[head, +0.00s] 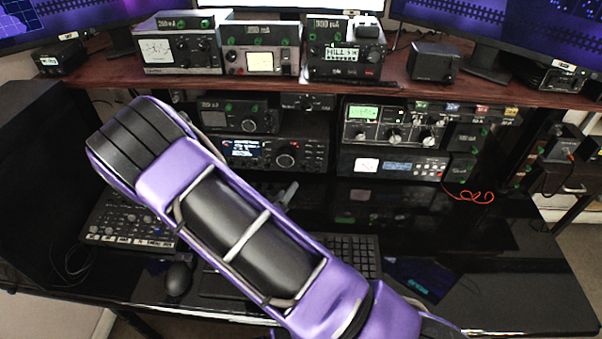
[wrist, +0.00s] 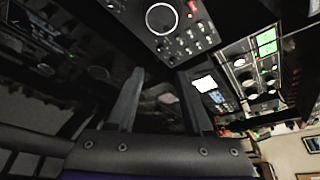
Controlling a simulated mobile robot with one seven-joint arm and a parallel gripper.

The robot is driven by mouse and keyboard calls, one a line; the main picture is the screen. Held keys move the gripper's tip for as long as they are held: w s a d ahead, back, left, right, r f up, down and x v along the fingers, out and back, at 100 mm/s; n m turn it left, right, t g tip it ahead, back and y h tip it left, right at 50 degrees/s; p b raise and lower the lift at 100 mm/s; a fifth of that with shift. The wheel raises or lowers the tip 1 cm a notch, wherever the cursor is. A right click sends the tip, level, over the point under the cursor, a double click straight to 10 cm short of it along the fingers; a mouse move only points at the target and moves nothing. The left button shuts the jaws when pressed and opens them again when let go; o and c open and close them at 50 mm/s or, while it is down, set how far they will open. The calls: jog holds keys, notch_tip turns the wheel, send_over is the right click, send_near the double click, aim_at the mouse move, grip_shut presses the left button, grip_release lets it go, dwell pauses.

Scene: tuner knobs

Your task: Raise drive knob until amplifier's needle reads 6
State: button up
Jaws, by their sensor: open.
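Several radio units have meters and knobs, but I cannot read labels that mark the amplifier or its drive knob. A unit with a lit green meter (head: 362,112) has pale-faced knobs (head: 427,137) on the right of the lower shelf. Below it, another unit has a white meter (head: 366,165) and a blue display. A radio left of them has a large round knob (head: 285,159); a large ringed knob (wrist: 162,18) shows at the top of the wrist view. My gripper (wrist: 161,82) is open and empty, apart from the panels. My arm hides most of it in the head view.
More metered boxes (head: 262,61) stand on the brown upper shelf (head: 280,89). A keyboard (head: 353,253), a mouse (head: 179,278) and a mixer panel (head: 125,225) lie on the black desk (head: 480,290). A red cable (head: 470,196) hangs at right. The desk's right side is clear.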

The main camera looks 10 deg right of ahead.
aim_at(303, 170)
jog(key=x, duration=1.2)
jog(key=shift+r, duration=0.1)
jog(key=shift+c, duration=0.2)
grip_shut()
